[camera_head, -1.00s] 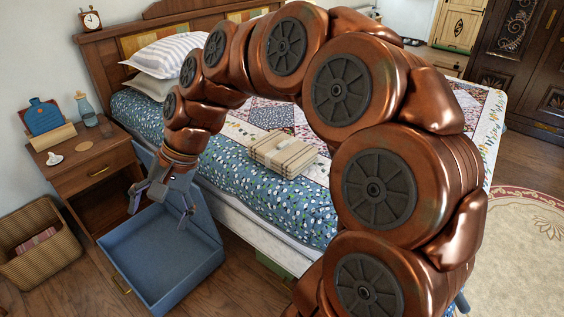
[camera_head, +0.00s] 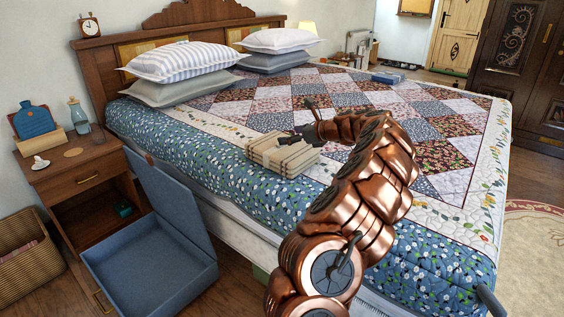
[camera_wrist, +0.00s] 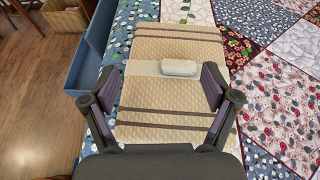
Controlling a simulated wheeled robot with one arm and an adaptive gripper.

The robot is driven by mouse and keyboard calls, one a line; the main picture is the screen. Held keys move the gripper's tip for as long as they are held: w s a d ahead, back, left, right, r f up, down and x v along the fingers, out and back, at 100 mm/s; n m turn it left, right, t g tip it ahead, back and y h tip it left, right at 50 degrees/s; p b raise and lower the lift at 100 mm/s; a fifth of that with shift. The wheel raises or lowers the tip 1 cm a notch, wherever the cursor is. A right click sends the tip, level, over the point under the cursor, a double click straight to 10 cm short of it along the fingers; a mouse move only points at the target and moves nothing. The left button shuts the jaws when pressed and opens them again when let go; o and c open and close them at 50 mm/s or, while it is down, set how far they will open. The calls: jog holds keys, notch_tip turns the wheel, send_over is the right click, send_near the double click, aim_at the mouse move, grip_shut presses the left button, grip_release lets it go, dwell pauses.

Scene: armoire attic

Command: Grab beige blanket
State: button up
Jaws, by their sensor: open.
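The beige blanket (camera_head: 284,153) is a folded, strapped bundle with dark bands. It lies on the bed (camera_head: 240,178) near its left edge. In the wrist view the blanket (camera_wrist: 160,100) fills the middle, with a pale band across it and a small whitish oblong piece (camera_wrist: 179,68) on top. My gripper (camera_wrist: 160,88) is open, with one finger along each long side of the blanket. In the head view my gripper (camera_head: 300,135) is at the blanket's far right side, partly merged with it. I cannot tell whether the fingers touch it.
An open blue box (camera_head: 150,268) with a raised lid stands on the floor beside the bed. A nightstand (camera_head: 85,165) holds a blue bottle-shaped item and a vase. A wicker basket (camera_head: 25,260) is at the lower left. Pillows (camera_head: 180,60) lie at the headboard.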

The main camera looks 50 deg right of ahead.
aim_at(287, 148)
jog(key=shift+m+h, duration=0.5)
jog(key=shift+m, duration=0.2)
jog(key=d, duration=0.1)
jog(key=s+d+f, duration=0.1)
jog(key=d, duration=0.1)
jog(key=shift+s+d+f, duration=0.15)
jog(key=shift+s+f, duration=0.15)
jog(key=shift+f, duration=0.05)
jog(key=shift+w+d+f, duration=0.1)
jog(key=shift+w+f, duration=0.1)
jog(key=shift+w, duration=0.05)
jog(key=shift+b+x, duration=0.4)
jog(key=shift+x, duration=0.65)
jog(key=w+f, duration=0.1)
jog(key=w+a+f+b, duration=0.1)
jog(key=w, duration=0.1)
jog(key=shift+w+f, duration=0.1)
jog(key=shift+w, duration=0.6)
jog(key=shift+c, duration=0.3)
jog(key=c, duration=1.5)
jog(key=shift+o, duration=0.2)
